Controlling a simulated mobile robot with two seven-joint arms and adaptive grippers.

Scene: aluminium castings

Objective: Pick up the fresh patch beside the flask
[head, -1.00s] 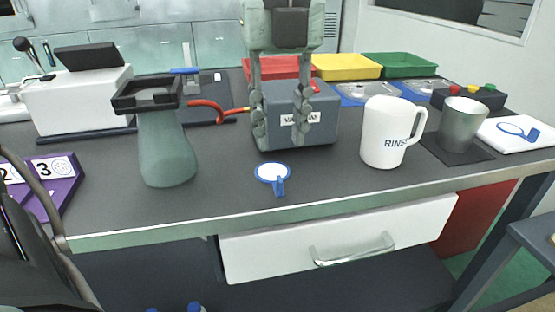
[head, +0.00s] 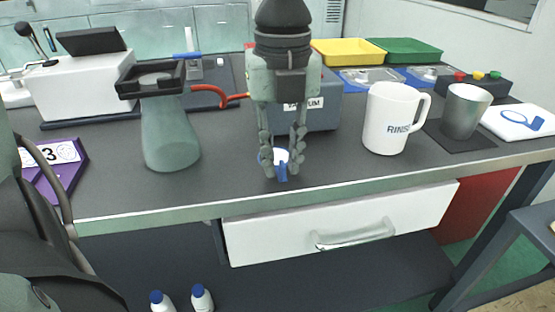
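The patch, a small white disc with a blue rim and a blue tab (head: 282,173), lies on the grey bench top right of the flask. The flask (head: 170,138) is grey-green, stands upright, and has a black square tray-like top. My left gripper (head: 283,170) points down over the patch with its two fingers apart, one on each side of it. The fingers partly cover the disc's edges; I cannot tell whether they touch it. My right gripper is not in view.
A grey vacuum box (head: 320,112) stands close behind the gripper, with a red hose (head: 222,95) near the flask. A white RINSE mug (head: 392,120) and metal cup (head: 463,112) stand right. A folded white cloth (head: 520,122) bears a blue ring mark. The bench front edge (head: 330,192) is near.

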